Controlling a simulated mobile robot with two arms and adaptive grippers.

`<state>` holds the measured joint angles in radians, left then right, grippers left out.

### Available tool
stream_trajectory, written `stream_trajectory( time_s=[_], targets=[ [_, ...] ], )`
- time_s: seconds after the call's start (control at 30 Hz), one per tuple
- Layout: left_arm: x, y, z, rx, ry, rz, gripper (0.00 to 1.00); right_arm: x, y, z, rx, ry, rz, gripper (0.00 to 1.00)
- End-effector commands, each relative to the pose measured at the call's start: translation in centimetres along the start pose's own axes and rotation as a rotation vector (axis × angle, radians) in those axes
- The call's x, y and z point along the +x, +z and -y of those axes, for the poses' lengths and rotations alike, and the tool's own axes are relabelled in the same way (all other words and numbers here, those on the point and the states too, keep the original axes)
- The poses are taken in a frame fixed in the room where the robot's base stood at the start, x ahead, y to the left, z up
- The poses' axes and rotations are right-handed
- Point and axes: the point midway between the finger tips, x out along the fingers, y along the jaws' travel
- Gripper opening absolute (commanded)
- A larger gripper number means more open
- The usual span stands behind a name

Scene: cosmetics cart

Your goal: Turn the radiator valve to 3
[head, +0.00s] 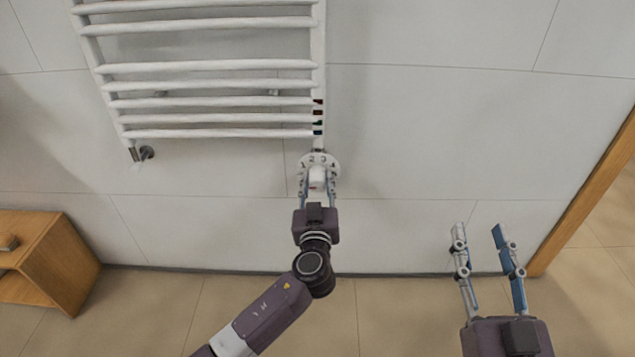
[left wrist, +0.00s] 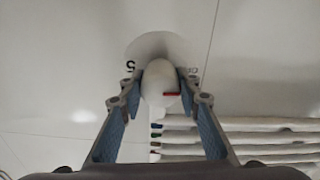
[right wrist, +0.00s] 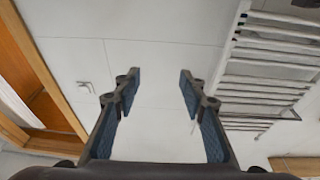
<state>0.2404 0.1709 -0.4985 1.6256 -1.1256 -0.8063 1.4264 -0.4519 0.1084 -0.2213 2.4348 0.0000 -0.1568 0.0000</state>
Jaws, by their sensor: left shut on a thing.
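The radiator valve is a white knob (head: 316,179) in front of a round white dial (head: 320,159) with numbers, below the right end of the towel radiator (head: 210,133). In the head view 1, 2, 3 and 4 show along the dial's top edge. My left gripper (head: 317,186) is shut on the knob, one finger on each side. In the left wrist view the knob (left wrist: 160,82) sits between the fingers, with a red mark on its right side and a 5 on the dial to its left. My right gripper (head: 479,232) is open and empty, to the right.
A wooden cabinet (head: 68,262) stands at the lower left. A wooden door frame (head: 590,195) is at the right. The tiled wall (head: 420,130) between the radiator and the frame is bare. The floor (head: 150,310) in front is clear.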

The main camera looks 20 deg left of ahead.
Motion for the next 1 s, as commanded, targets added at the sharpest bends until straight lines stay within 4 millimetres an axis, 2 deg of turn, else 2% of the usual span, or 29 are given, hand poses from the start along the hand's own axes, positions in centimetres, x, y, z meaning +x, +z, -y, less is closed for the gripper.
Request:
stream_trajectory(
  time_s=[0.3,0.47,0.6,1.0],
  targets=[
    [0.0,0.1,0.0,0.268,0.000,0.001,0.07,0.2,-1.8,0.2,0.001,-0.006,-0.080,0.38],
    [0.0,0.1,0.0,0.421,-0.001,0.002,0.07,0.3,-2.0,0.3,0.001,-0.007,-0.084,0.38],
    [0.0,0.0,-0.1,0.556,0.000,0.001,0.07,0.4,-1.3,0.3,0.001,-0.006,-0.048,0.38],
    [0.0,-0.1,-0.1,0.936,0.000,0.001,0.07,-0.6,3.8,-0.4,-0.004,0.008,0.183,0.38]
  ],
)
